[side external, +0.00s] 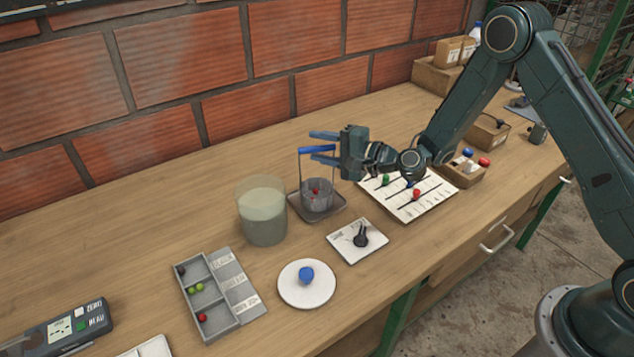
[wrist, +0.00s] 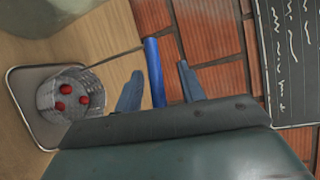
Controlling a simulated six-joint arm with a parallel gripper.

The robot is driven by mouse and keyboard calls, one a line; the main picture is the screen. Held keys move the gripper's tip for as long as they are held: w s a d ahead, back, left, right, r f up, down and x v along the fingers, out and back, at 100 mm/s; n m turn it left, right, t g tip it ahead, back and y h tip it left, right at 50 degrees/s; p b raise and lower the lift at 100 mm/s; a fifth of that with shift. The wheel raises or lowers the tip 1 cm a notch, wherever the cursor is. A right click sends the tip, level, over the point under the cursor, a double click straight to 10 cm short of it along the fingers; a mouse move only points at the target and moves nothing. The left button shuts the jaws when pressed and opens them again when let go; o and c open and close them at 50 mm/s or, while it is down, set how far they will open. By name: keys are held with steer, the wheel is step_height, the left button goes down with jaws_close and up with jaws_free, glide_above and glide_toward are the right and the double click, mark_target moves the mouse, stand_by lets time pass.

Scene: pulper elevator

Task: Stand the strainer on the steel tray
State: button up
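The strainer (side external: 318,196) is a grey mesh basket with red berries inside and a tall wire frame topped by a blue handle (side external: 317,149). It stands upright on the small square steel tray (side external: 334,211). In the wrist view the strainer (wrist: 80,84) sits within the rim of the tray (wrist: 38,135). My gripper (side external: 312,142) is at the height of the handle. In the wrist view its two fingers (wrist: 160,74) are apart, with the blue handle between them and a visible gap on each side.
A glass jar of cloudy liquid (side external: 263,222) stands just left of the tray. A white square plate with a black item (side external: 360,237), a round plate with a blue item (side external: 306,285), a sorting tray (side external: 215,295) and a marked board (side external: 408,195) lie nearby. A brick wall stands behind.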

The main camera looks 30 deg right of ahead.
steer(key=shift+s, duration=0.1)
steer(key=v, duration=0.7)
stand_by(0.4)
steer(key=shift+d+r, duration=0.1)
steer(key=shift+d, duration=0.1)
steer(key=shift+a, duration=0.1)
stand_by(0.3)
steer(key=s+a+r+n+g+y, duration=0.2)
steer(key=s+a+r+n+g, duration=0.45)
steer(key=s+r+n, duration=0.55)
steer(key=s+d+r+n+g+h, duration=0.1)
steer(key=s+d+r+h, duration=0.1)
steer(key=s+d+h, duration=0.2)
steer(key=s+d+r+n+g+h, duration=0.1)
steer(key=s+d+h, duration=0.4)
steer(key=s+d, duration=0.5)
steer(key=s+r+g, duration=0.1)
steer(key=s, duration=0.6)
steer(key=shift+r, duration=0.3)
